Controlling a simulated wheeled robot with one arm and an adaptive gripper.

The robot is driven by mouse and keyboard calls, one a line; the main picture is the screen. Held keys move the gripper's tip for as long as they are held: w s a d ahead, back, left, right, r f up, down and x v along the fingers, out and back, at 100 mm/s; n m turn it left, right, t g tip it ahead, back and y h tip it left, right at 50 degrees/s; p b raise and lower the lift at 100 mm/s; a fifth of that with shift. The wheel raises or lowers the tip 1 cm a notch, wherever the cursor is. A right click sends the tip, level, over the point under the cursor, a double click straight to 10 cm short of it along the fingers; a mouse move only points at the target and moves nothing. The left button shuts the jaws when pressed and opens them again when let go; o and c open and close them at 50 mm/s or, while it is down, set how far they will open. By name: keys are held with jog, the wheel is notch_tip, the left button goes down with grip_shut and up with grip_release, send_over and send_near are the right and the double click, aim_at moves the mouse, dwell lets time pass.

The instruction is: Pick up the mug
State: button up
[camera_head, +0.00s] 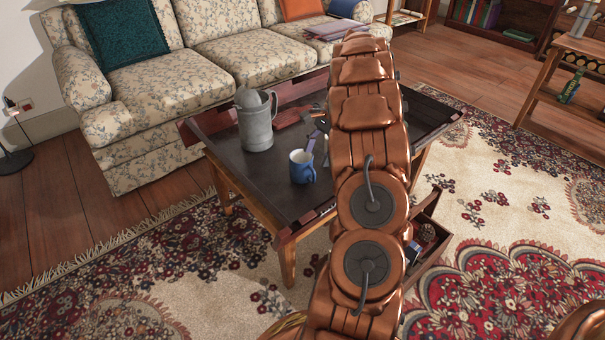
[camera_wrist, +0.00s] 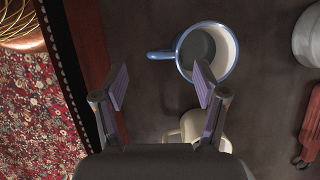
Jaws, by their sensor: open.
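A blue mug (camera_head: 301,168) with a pale inside stands upright on the dark coffee table (camera_head: 262,185), near its front edge. In the wrist view the blue mug (camera_wrist: 232,66) is seen from above, its handle pointing left. My gripper (camera_wrist: 163,85) is open and empty above the table. The right finger overlaps the mug's lower rim in the picture; I cannot tell if they touch. A cream cup-like thing (camera_wrist: 192,122) shows below the blue mug, partly hidden by the right finger and gripper body. In the head view my arm hides part of the table.
A grey metal pitcher (camera_head: 257,128) stands behind and left of the mug. Reddish items (camera_head: 290,117) lie farther back on the table. An open drawer (camera_head: 428,243) sticks out on the right. A floral sofa (camera_head: 165,85) stands behind the table. The table has a raised edge.

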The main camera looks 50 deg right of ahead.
aim_at(313, 169)
jog(key=b+x, duration=0.1)
jog(key=x, duration=0.1)
jog(key=b+x, duration=0.2)
jog(key=x, duration=0.1)
jog(key=shift+w+d+f, duration=0.1)
jog(key=shift+d+f, duration=0.15)
jog(key=shift+f, duration=0.25)
jog(key=shift+a+f, duration=0.2)
jog(key=shift+f, duration=0.2)
jog(key=shift+c, duration=0.2)
grip_shut()
